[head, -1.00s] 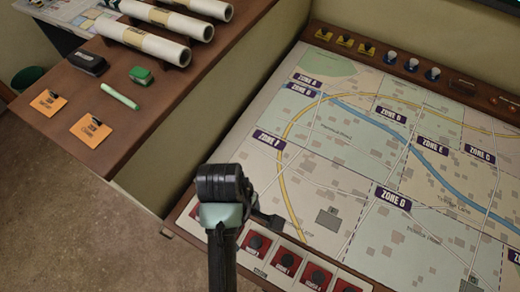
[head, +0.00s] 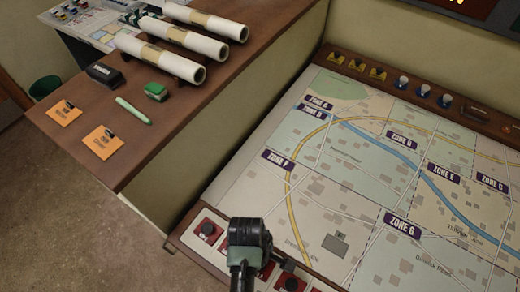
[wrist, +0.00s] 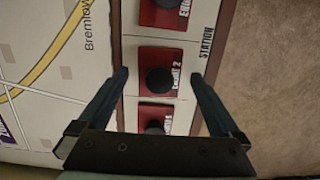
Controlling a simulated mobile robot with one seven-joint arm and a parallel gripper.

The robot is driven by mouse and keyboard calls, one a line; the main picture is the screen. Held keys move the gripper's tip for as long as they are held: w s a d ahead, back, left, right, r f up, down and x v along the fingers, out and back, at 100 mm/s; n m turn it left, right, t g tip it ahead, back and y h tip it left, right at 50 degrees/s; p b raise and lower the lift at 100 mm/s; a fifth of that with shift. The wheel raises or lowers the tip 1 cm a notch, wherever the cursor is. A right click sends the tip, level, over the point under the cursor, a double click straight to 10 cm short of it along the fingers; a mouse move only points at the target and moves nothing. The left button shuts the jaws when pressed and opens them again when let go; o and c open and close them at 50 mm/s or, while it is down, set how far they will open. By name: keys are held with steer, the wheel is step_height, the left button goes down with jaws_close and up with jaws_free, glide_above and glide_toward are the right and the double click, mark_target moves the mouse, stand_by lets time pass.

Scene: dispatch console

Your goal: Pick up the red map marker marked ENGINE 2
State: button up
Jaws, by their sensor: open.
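The red map marker marked ENGINE 2 (wrist: 147,70) lies in the middle of the wrist view, a red plate with a round black knob. The knob hides part of its label, but "E 2" reads clearly. My gripper (wrist: 160,75) is open and empty, with one finger to the left and one to the right of this knob. I cannot tell how far above the marker the fingertips are. In the head view my gripper (head: 284,263) is over the row of red markers at the console's near edge, and my arm hides part of the row.
Another red marker (wrist: 170,12) sits above in the wrist view and one (wrist: 154,108) below, close by. In the head view a red marker (head: 207,228) shows left of my arm. The zone map (head: 345,200) is flat beyond the row. A wooden desk (head: 165,140) holds paper rolls.

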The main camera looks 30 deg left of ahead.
steer(key=shift+f, duration=0.45)
steer(key=c, duration=1.4)
